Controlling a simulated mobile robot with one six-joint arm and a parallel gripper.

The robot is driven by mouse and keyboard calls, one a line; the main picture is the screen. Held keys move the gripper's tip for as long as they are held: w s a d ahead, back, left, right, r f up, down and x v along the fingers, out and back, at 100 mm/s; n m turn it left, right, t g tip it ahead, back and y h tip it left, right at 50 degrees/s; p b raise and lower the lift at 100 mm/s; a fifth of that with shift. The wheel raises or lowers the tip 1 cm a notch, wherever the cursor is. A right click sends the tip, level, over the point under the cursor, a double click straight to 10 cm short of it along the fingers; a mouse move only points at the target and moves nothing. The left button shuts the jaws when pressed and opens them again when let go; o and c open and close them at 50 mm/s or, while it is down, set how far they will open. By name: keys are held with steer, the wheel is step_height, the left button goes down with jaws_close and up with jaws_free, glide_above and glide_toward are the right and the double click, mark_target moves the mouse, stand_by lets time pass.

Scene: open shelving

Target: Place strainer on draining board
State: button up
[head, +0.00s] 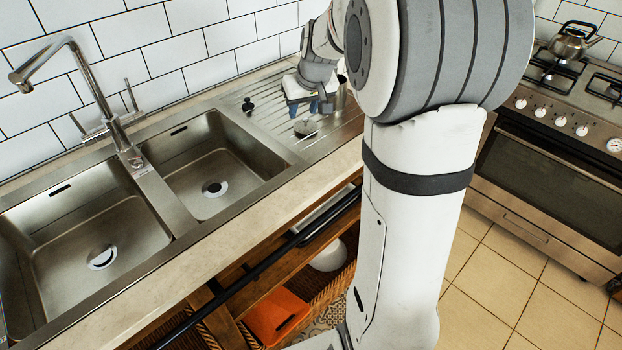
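A small round metal piece that looks like the strainer (305,128) shows at the draining board (272,112), right of the sinks. At this size I cannot tell its exact shape or whether it lies flat on the ridged steel. My gripper (306,107) is just above it, pointing down, with its blue fingertips apart. I see nothing between the fingertips. My arm covers the right part of the draining board.
A small black stopper-like item (248,104) stands on the board left of my gripper. Two empty sink basins (205,165) and a tall tap (100,95) are to the left. A stove with a kettle (574,40) stands at the right. A tiled wall runs behind.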

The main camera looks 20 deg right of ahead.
steer(key=s+a+f+g, duration=0.1)
steer(key=s+a, duration=0.2)
steer(key=s, duration=0.6)
steer(key=s+a+g, duration=0.1)
steer(key=s+a, duration=0.2)
steer(key=s, duration=0.6)
steer(key=s+a+f, duration=0.1)
steer(key=s+a, duration=0.2)
steer(key=s, duration=0.6)
steer(key=shift+s+f+g, duration=0.3)
steer(key=shift+f+g, duration=0.05)
steer(key=shift+g, duration=0.05)
steer(key=shift+p+v, duration=0.75)
steer(key=shift+v, duration=0.1)
